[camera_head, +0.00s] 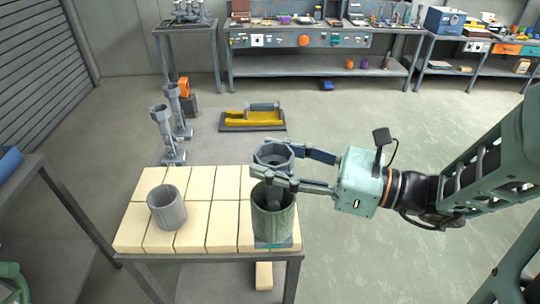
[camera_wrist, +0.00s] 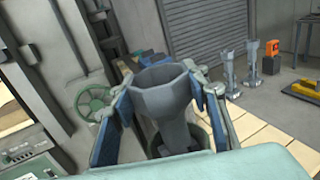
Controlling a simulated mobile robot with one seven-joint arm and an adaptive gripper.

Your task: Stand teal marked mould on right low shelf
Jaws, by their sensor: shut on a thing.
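My gripper (camera_head: 268,164) is shut on a dark grey mould (camera_head: 271,152) with a flared, faceted cup top and a narrower stem. The wrist view also shows the mould (camera_wrist: 165,95), roughly upright between the two fingers (camera_wrist: 165,75). Its stem reaches down into the mouth of a greenish cylinder (camera_head: 272,218); I cannot tell whether it touches the inside. The cylinder stands at the right end of a table with a teal mark (camera_head: 268,245) at its foot. No teal mark shows on the held mould. I cannot tell which shelf is the right low shelf.
A grey cup (camera_head: 167,209) stands on the table's pale blocks (camera_head: 200,228). Workbenches with low shelves (camera_head: 300,67) line the back wall. Floor right of the table is clear.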

